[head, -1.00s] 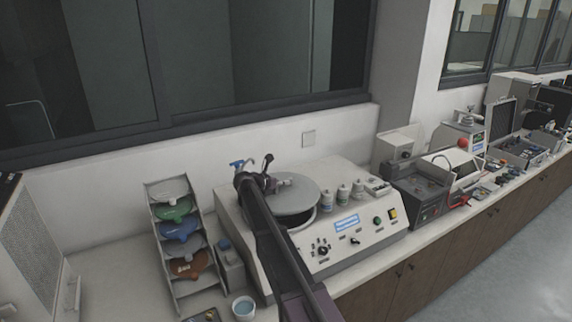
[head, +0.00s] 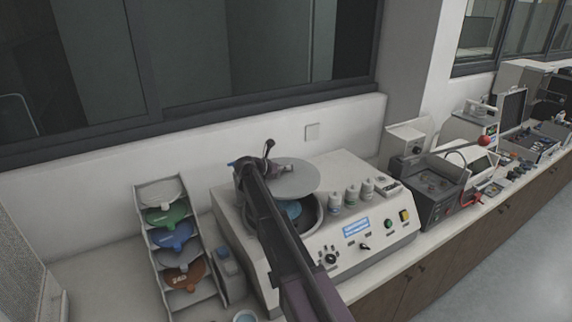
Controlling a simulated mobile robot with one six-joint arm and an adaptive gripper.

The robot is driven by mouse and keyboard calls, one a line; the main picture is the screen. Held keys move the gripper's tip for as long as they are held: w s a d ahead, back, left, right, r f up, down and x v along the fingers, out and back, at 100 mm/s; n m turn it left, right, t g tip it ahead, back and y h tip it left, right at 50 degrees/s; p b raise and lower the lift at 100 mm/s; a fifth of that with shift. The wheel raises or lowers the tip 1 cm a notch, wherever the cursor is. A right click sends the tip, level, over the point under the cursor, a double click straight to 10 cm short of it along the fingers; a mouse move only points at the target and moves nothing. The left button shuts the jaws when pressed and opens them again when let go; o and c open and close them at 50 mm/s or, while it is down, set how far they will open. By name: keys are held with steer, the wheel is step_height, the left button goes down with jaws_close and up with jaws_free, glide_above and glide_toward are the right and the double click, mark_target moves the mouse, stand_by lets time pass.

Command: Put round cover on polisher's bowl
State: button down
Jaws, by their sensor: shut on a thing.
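The round cover (head: 297,182) is a flat light-grey disc in the head view. It hangs roughly level above the polisher's bowl (head: 318,216), apart from it and set towards the back. My gripper (head: 278,169) is at the cover's upper middle and is shut on it; the fingertips are small and partly hidden by my wrist. The polisher (head: 362,240) is a light-grey box with front controls.
Several white bottles (head: 351,195) stand on the polisher, right of the bowl. A rack (head: 203,284) with coloured discs stands to its left. A dark bench device (head: 437,187) stands to the right. A wall and window ledge are close behind.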

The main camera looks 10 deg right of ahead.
mark_target(281, 194)
steer(key=shift+w, duration=0.4)
steer(key=shift+s, duration=0.1)
stand_by(0.3)
steer(key=shift+s+a, duration=0.55)
steer(key=shift+s, duration=1.5)
steer(key=shift+s+a, duration=0.5)
steer(key=shift+s, duration=1.55)
steer(key=shift+s+a, duration=0.55)
steer(key=shift+s, duration=1.5)
steer(key=shift+w+f+b, duration=0.15)
steer(key=shift+f+b, duration=1.65)
steer(key=shift+b, duration=0.05)
steer(key=shift+c, duration=2.4)
jaws_free()
